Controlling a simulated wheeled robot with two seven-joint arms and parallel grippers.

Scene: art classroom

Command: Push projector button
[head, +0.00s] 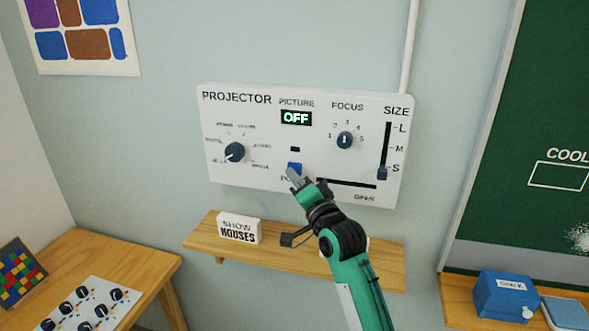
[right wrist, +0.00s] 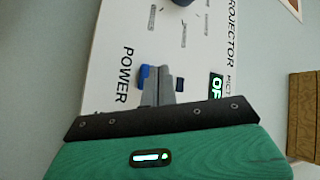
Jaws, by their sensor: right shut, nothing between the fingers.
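The white projector panel (head: 225,180) is fixed to the wall, with its picture display (head: 296,118) reading OFF. The blue power button (head: 295,167) is below the display, and its label is partly hidden by my gripper. My right gripper (head: 293,178) is shut and empty, with its fingertips over the lower part of the button. In the right wrist view the fingertips (right wrist: 158,72) overlap one side of the blue button (right wrist: 144,77). I cannot tell whether they touch it. A small dark rectangle (head: 295,149) sits above the button. My left gripper is not in view.
A dark round knob (head: 235,152), a focus knob (head: 344,140) and a size slider (head: 383,173) are on the panel. A wooden shelf (head: 195,238) below holds a SHOW HOUSES sign (head: 239,228). A table (head: 150,262) stands at left; a blue box (head: 503,295) is at right.

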